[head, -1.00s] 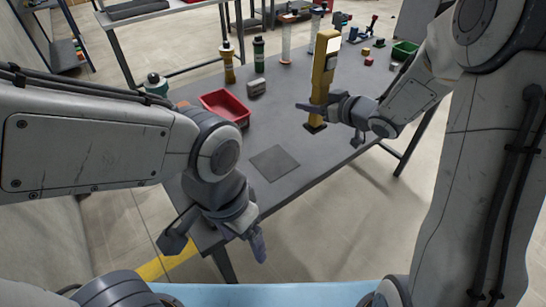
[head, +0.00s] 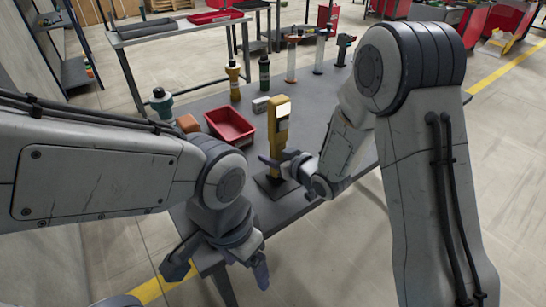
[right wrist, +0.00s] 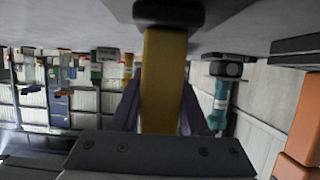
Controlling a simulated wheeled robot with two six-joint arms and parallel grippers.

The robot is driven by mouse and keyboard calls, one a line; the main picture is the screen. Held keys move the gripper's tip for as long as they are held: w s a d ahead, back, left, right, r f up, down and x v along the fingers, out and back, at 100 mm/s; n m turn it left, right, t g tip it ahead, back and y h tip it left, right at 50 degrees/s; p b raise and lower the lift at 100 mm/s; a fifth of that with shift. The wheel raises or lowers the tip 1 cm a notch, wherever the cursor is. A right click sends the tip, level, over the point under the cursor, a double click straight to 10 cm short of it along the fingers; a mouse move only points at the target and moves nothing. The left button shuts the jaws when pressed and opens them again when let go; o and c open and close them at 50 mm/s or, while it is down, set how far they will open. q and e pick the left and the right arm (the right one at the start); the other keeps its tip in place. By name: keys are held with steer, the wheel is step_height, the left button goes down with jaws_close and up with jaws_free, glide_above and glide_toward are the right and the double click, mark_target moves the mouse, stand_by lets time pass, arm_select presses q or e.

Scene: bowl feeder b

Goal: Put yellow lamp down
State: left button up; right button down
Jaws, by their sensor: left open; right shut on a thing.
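The yellow lamp (head: 279,137) is an upright yellow post with a pale panel near its top. My right gripper (head: 283,167) is shut on its lower part. The post also fills the middle of the right wrist view (right wrist: 163,80), between the fingers, with a dark end towards the grey surface at the top. In the head view the lamp's foot is over the dark square mat (head: 268,187) near the table's front edge; whether it touches cannot be told. My left gripper (head: 220,268) is open and empty, in front of the table edge.
Several upright tools, including a yellow-and-black one (head: 233,80) and a dark green bottle (head: 264,77), stand along the far edge.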

steer(key=shift+f, duration=0.15)
steer(key=shift+c, duration=2)
jaws_free()
